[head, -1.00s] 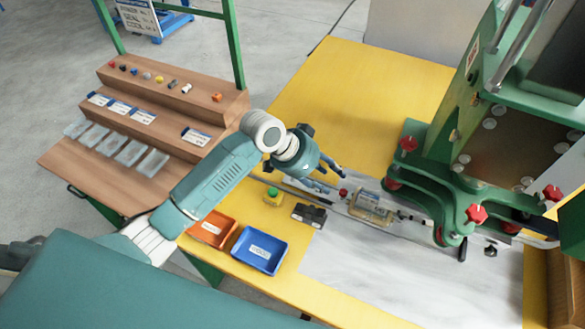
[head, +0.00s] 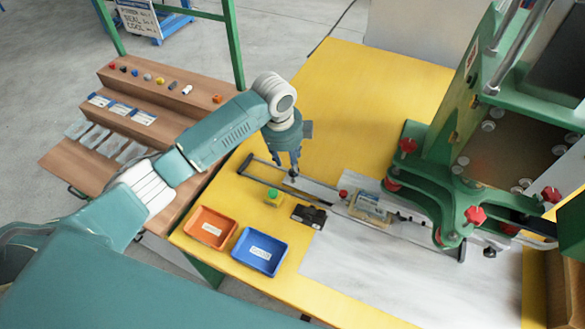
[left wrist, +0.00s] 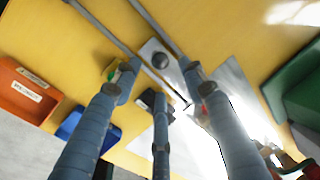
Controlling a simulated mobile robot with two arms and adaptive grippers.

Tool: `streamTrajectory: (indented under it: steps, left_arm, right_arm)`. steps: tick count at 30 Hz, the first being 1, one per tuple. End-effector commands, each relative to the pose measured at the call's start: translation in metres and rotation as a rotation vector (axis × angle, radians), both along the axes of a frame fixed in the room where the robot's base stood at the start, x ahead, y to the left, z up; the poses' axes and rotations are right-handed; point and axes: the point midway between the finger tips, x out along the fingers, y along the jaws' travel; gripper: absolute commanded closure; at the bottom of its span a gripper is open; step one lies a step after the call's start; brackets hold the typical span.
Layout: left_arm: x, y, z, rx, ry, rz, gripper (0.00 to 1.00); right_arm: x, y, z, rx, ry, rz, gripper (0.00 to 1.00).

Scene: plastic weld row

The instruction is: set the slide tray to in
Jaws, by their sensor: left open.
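The slide tray (head: 370,207) is a clear-and-tan fixture on a long metal rail, left of the green press. The rail runs left to a U-shaped bar end (head: 258,178). My left gripper (head: 287,170) points down over the left part of the rail, open and apparently empty. In the left wrist view its three fingers (left wrist: 160,82) spread around a round black knob (left wrist: 160,62) on a grey plate. Whether any finger touches the knob I cannot tell. My right gripper is not in view.
The green press (head: 455,175) with red knobs stands at the right. An orange bin (head: 198,236) and a blue bin (head: 248,262) sit at the front left, near a green button (head: 272,194) and a black block (head: 309,215). The yellow table (head: 345,90) is clear behind.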

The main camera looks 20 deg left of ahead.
Motion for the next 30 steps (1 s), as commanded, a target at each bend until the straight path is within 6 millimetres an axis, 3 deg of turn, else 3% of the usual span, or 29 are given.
streamTrajectory:
  steps: [3,9,21,22,28,30]
  left_arm:
    - [0.003,-0.002,-0.023,0.000,0.004,0.002,0.58]
    - [0.009,-0.004,-0.049,-0.001,0.001,0.002,0.58]
    - [0.011,-0.004,-0.059,0.000,-0.001,0.000,0.58]
    - [0.011,-0.004,-0.059,-0.001,-0.001,0.001,0.60]
    - [0.010,-0.004,-0.059,-0.001,-0.001,0.001,1.00]
    - [0.010,-0.004,-0.059,-0.001,-0.001,0.001,1.00]
  right_arm:
    - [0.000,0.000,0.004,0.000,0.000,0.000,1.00]
    - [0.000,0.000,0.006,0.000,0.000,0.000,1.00]
    - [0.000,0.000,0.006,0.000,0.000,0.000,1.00]
    - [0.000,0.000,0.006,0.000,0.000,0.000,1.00]
    - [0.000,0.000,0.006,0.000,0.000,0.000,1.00]
    - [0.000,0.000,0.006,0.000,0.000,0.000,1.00]
